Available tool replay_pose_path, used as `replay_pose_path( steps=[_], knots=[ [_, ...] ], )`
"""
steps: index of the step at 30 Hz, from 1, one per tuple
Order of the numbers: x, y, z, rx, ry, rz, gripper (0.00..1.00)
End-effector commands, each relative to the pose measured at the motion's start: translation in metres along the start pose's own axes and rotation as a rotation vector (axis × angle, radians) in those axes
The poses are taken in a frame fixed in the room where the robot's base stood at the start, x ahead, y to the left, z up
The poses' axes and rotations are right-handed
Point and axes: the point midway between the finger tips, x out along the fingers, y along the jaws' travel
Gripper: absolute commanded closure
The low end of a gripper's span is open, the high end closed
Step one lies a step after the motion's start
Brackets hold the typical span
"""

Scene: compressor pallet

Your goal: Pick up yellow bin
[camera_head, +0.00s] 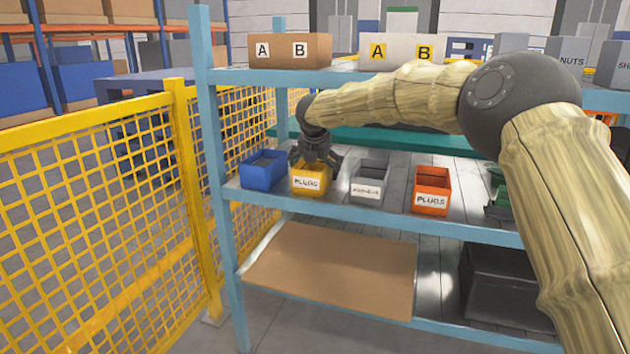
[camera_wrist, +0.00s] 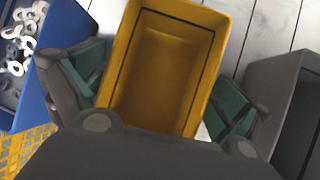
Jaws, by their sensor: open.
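The yellow bin (camera_head: 308,184) stands on the middle shelf, between a blue bin and a grey bin, with a "PLUGS" label on its front. In the wrist view the yellow bin (camera_wrist: 168,62) looks empty and sits between the two fingers. My gripper (camera_head: 316,166) is above and around the bin from overhead. In the wrist view my gripper (camera_wrist: 158,88) is open, with one finger on each side of the bin. Whether the fingers touch its walls I cannot tell.
The blue bin (camera_head: 262,171) with ring-shaped parts is close on the left. The grey bin (camera_head: 367,188) is close on the right, then an orange bin (camera_head: 431,192). The upper shelf (camera_head: 270,77) holds boxes above my arm. A yellow mesh fence (camera_head: 95,220) stands at left.

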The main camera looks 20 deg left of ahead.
Motion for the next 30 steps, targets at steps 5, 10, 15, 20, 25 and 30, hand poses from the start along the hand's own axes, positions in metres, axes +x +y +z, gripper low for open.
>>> replay_pose_path(
  steps=[5, 10, 15, 20, 25, 30],
  knots=[
    [0.0037, 0.0009, 0.0011, -0.001, -0.002, 0.001, 0.00],
    [0.0039, 0.0010, 0.0007, -0.001, -0.001, 0.001, 0.11],
    [0.0041, 0.0007, 0.0005, -0.001, -0.001, 0.001, 0.41],
    [0.0041, 0.0006, 0.0005, -0.001, -0.001, 0.000, 0.41],
    [0.0038, 0.0006, 0.0006, -0.001, 0.000, 0.000, 0.41],
    [-0.0020, 0.0000, 0.0046, 0.001, 0.000, 0.000, 0.41]
  ],
)
